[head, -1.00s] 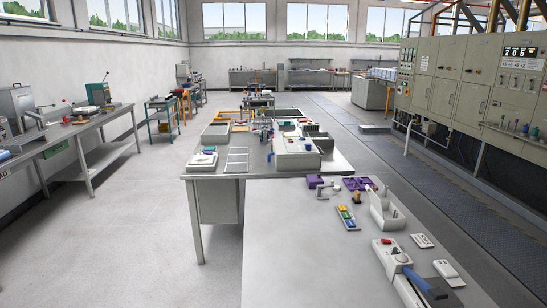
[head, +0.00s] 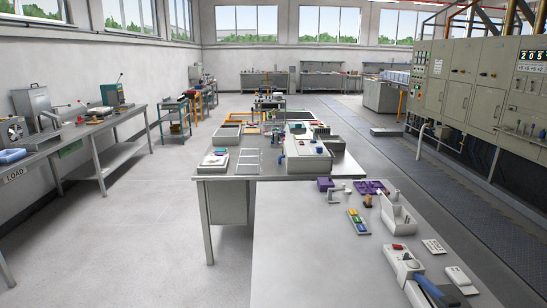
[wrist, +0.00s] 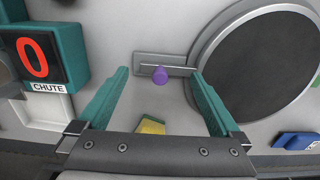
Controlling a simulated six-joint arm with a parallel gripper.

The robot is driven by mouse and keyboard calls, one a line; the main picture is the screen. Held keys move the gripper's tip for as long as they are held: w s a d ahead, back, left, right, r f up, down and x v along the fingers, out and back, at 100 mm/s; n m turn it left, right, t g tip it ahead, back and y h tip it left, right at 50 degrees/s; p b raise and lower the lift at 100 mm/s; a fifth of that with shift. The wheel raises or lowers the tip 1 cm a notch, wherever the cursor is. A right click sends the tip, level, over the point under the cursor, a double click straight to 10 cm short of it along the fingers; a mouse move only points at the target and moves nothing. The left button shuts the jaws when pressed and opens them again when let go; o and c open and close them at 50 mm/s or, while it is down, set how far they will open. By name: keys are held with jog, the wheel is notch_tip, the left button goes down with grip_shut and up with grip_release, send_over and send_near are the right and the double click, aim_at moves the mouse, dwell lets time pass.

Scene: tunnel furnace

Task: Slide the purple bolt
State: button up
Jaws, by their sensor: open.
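The purple bolt (wrist: 160,75) shows in the wrist view as a short purple knob. It stands out from a narrow grey horizontal plate (wrist: 146,61) on a light grey panel. My gripper (wrist: 159,73) is open, with one teal finger to the left of the knob and one to the right. There is a clear gap on each side, and no contact shows. How far the fingertips are from the panel is hard to tell. I cannot make out the bolt or my gripper in the head view.
In the wrist view, a teal box with a red 0 (wrist: 35,58) and a CHUTE label is at left. A large dark disc (wrist: 262,62) is at right. A yellow piece (wrist: 152,126) shows low between the fingers, and a blue piece (wrist: 297,140) at lower right.

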jog(key=shift+r, duration=0.1)
notch_tip(320, 180, up, 7)
jog(key=shift+f, duration=0.1)
dwell(0.3)
jog(key=w+a+r+n, duration=0.3)
jog(key=w+a+r, duration=0.2)
jog(key=w+a, duration=0.45)
jog(key=w+a+r+n, duration=0.2)
jog(key=w+a, duration=0.2)
jog(key=a, duration=0.3)
jog(key=w+a+r+n, duration=0.1)
jog(key=w+a+r, duration=0.2)
jog(key=w+a, duration=0.25)
jog(key=s+a+n+y, duration=0.1)
jog(key=s+a+n, duration=0.2)
jog(key=a, duration=0.7)
jog(key=s+a+r+n, duration=0.1)
jog(key=s+a+n, duration=0.2)
jog(key=a, duration=0.7)
jog(key=shift+s+a+r+y, duration=0.3)
jog(key=shift+s+y, duration=0.1)
jog(key=shift+s, duration=0.65)
